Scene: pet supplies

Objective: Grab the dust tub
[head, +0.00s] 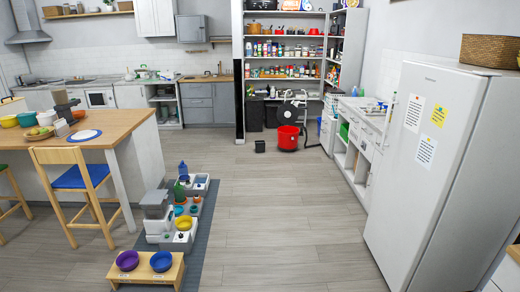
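I cannot tell for sure which thing is the dust tub. A red tub (288,138) stands on the floor at the back, in front of the pantry shelves. A small black bin (259,146) stands on the floor to its left. Dark bins (255,115) also stand under the lowest shelf, partly in shadow. My gripper is not in view, so its state and place do not show.
A long mat (213,215) with pet bowls and grey containers lies left of centre. A wooden bowl stand (147,275) is at its near end. A table (110,127) with a chair (83,180) is left, a fridge (428,155) right. The middle floor is clear.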

